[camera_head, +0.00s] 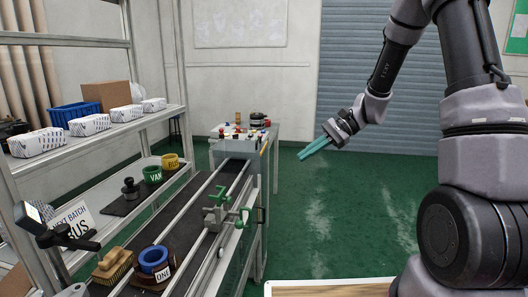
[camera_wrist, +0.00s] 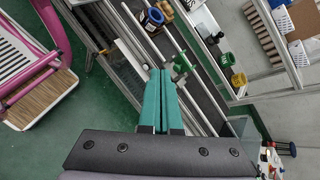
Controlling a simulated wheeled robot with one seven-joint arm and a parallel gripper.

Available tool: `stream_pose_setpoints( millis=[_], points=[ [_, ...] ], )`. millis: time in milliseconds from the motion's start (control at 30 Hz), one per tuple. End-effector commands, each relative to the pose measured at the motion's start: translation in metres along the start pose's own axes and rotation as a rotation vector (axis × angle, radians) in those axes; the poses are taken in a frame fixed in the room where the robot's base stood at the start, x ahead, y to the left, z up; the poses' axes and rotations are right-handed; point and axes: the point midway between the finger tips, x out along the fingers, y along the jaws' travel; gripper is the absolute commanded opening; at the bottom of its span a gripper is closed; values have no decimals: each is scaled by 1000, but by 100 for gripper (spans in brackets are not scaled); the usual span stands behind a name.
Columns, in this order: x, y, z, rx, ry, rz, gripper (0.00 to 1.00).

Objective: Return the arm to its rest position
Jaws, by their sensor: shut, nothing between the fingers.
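My gripper (camera_head: 315,147) is held in the air at the right of the head view, over open green floor and in front of the grey roller shutter. Its two teal fingers lie together with nothing between them. My arm is bent, coming down from the upper right of the head view.
A conveyor (camera_head: 190,222) with a green clamp (camera_head: 217,207) stands left of my gripper. A shelf rack (camera_head: 90,140) holds boxes and cups. A small table (camera_head: 240,143) with small parts stands behind. Green floor (camera_head: 330,220) beneath my gripper is clear.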

Motion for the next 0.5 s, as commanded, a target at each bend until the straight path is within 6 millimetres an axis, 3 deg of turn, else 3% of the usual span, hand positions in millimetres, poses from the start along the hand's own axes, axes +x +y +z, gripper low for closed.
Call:
stream_pose_setpoints(
  millis=[100,500],
  points=[
    [-26,6,36,-106,112,66,0],
    [-105,47,126,-416,538,224,0]
  ],
)
